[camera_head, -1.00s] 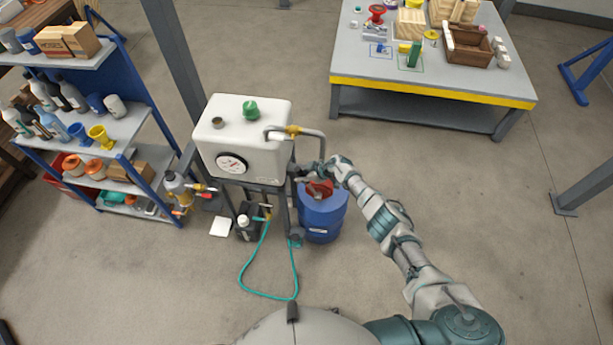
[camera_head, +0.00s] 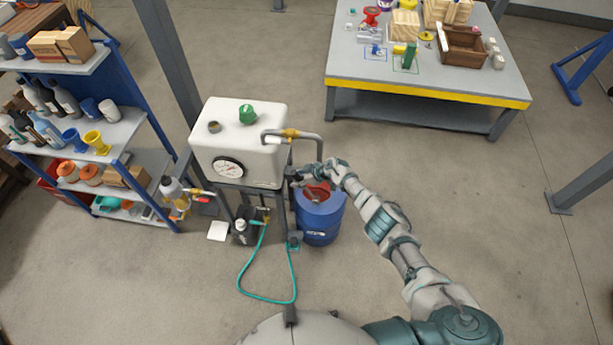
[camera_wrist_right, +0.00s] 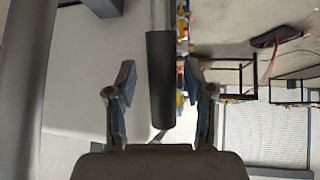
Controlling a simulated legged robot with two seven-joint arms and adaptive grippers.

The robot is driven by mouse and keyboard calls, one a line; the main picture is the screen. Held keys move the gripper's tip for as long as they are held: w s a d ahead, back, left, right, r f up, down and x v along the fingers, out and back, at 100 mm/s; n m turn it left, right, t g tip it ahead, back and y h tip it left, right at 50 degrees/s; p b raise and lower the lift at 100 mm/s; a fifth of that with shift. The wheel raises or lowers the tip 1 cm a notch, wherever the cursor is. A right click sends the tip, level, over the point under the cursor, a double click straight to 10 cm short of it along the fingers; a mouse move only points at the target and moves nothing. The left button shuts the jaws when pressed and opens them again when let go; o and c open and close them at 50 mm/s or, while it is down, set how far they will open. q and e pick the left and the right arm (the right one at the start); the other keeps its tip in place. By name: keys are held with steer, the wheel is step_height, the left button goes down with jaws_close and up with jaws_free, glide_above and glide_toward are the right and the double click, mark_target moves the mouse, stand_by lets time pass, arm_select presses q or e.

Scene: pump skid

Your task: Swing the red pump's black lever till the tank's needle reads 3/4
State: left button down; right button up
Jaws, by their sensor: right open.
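The white tank (camera_head: 262,150) stands on a dark frame, with a round gauge (camera_head: 229,167) on its front. The needle is too small to read. The red pump (camera_head: 318,191) sits on top of the blue drum (camera_head: 320,222) to the right of the tank, partly covered by my right gripper (camera_head: 303,176). In the right wrist view, the lever's black grip (camera_wrist_right: 160,80) hangs from a grey rod between the two spread fingers of my right gripper (camera_wrist_right: 160,82), with gaps on both sides. My left gripper is out of view.
A grey pipe (camera_head: 305,136) arches from the tank toward the drum. A green hose (camera_head: 242,275) loops on the floor. A blue shelf (camera_head: 125,130) with bottles stands left. A workbench (camera_head: 345,88) stands at the back. The floor right of my arm is clear.

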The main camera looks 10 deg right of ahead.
steer(key=v, duration=1.1)
steer(key=shift+d+r, duration=0.15)
steer(key=shift+d, duration=0.2)
steer(key=shift+s, duration=0.15)
steer(key=shift+d, duration=0.1)
